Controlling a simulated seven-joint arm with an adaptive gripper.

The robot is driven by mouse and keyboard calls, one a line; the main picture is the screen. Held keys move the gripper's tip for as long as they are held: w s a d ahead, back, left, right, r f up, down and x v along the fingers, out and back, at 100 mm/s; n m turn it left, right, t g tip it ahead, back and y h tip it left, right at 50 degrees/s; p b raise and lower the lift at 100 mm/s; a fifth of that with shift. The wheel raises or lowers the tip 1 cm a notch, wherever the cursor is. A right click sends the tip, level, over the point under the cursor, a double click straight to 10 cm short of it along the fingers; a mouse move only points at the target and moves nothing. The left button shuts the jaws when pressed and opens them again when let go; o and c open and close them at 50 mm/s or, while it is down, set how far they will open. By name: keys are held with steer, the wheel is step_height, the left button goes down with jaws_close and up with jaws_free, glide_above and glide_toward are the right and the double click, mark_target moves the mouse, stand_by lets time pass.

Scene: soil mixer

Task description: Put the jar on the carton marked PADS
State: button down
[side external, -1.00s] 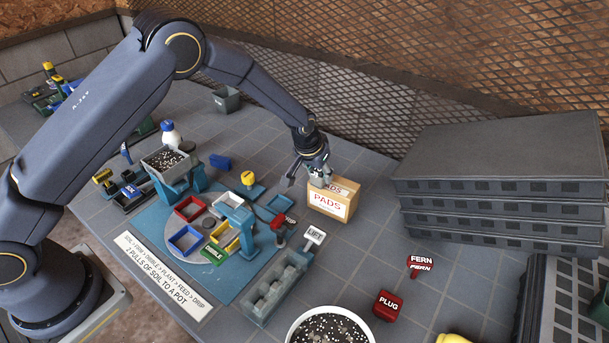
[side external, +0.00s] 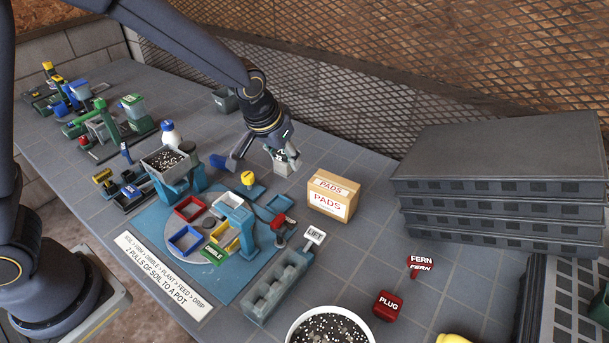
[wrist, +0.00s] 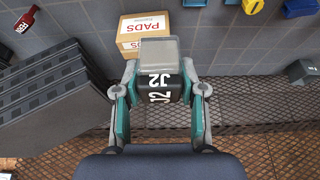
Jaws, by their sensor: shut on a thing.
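The carton marked PADS (side external: 328,198) is a tan box with a white label, standing on the bench right of centre. In the wrist view the carton (wrist: 145,47) is just beyond the jar, and part of it is hidden behind the jar. The jar (wrist: 162,88) is dark with a grey lid and is marked J2. My gripper (wrist: 160,92) is shut on it, with one finger on each side. In the side view my gripper (side external: 284,158) and the grey jar (side external: 282,168) are to the left of the carton and apart from it. I cannot tell the jar's height above the bench.
A stack of dark trays (side external: 495,185) stands at the right. The blue potting station (side external: 235,225) lies left of the carton, with a LIFT sign (side external: 314,236) in front. A mesh wall (side external: 350,95) runs behind. The carton's top looks clear.

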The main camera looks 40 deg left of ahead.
steer(key=w+d+f, duration=0.3)
steer(key=w+f, duration=0.1)
steer(key=w, duration=0.6)
glide_toward(338, 179)
steer(key=shift+w+a+f, duration=0.1)
steer(key=shift+w+f, duration=0.35)
steer(key=shift+w, duration=0.3)
steer(key=shift+w+f, duration=0.2)
steer(key=shift+f, duration=1.65)
steer(key=shift+f, duration=0.15)
steer(key=c, duration=0.7)
jaws_free()
steer(key=shift+o, duration=0.2)
